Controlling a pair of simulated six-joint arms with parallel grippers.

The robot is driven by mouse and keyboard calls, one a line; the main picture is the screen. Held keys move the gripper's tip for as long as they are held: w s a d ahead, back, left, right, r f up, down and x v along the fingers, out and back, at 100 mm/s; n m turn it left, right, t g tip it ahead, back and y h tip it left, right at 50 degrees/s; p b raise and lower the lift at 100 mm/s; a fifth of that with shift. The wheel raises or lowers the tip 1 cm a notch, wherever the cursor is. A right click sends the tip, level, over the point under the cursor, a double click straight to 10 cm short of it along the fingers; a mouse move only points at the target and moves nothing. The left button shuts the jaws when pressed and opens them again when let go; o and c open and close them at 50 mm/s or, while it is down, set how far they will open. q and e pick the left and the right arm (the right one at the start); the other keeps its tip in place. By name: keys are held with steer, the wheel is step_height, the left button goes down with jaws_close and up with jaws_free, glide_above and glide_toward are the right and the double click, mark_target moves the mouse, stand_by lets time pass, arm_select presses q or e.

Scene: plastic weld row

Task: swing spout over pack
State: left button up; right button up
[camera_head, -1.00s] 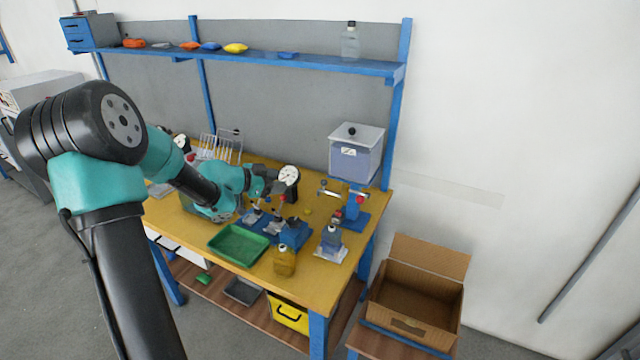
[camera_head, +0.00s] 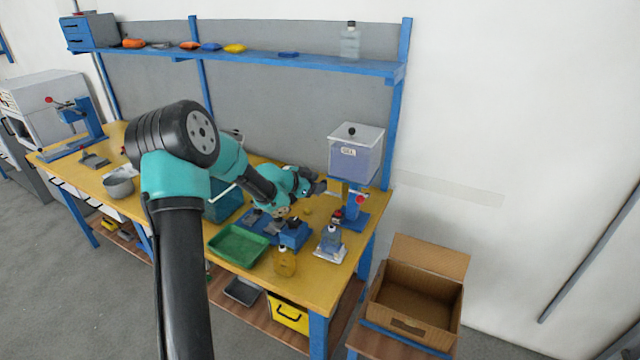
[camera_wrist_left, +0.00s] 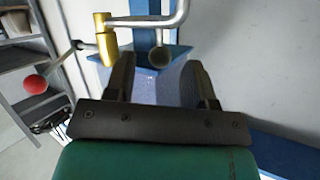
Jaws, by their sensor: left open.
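The dispenser (camera_head: 355,158), a clear hopper on a blue post, stands at the table's back right. In the left wrist view its metal spout (camera_wrist_left: 150,21) bends from a brass valve (camera_wrist_left: 104,40), and its open end lies just beyond the gap between my fingers. My left gripper (camera_head: 320,187) is open and empty in front of the post; its fingers also show in the wrist view (camera_wrist_left: 158,78). A blue pack with a dark cap (camera_head: 332,238) stands on a white plate at the table's right front. My right gripper is out of view.
A red knob (camera_wrist_left: 36,84) sticks out left of the valve. A green tray (camera_head: 238,247), a blue fixture (camera_head: 293,235) and a yellow bottle (camera_head: 285,262) stand left of the pack. An open cardboard box (camera_head: 415,300) is beyond the table's right edge.

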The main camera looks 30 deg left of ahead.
arm_select(q)
steer(key=shift+x, duration=0.8)
steer(key=shift+c, duration=0.3)
jaws_close()
